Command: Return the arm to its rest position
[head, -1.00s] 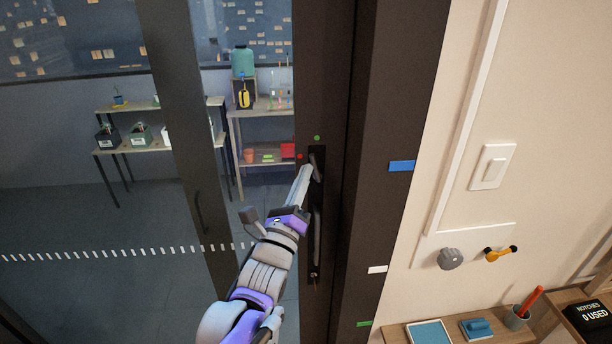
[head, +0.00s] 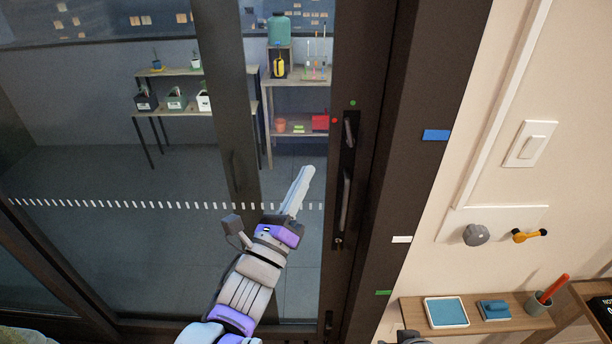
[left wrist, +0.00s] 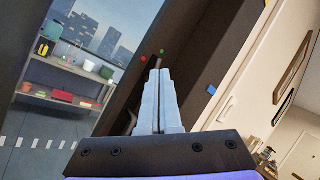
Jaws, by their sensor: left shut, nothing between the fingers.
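My left gripper (head: 302,184) is shut and empty. In the head view it is in front of the glass door, to the left of and below the dark door handle (head: 347,180), with a visible gap between them. In the left wrist view its closed fingers (left wrist: 158,100) point up toward the dark door frame, and a red dot (left wrist: 144,59) and a green dot (left wrist: 162,51) show beyond them. My right gripper cannot be made out; only a small dark part shows at the bottom edge of the head view.
A wooden shelf (head: 410,311) with a blue tray (head: 446,312) juts from the wall at lower right. A grey knob (head: 475,235), a yellow-handled item (head: 527,236) and a light switch (head: 530,144) are on the wall. Behind the glass stand shelves (head: 190,110) with pots.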

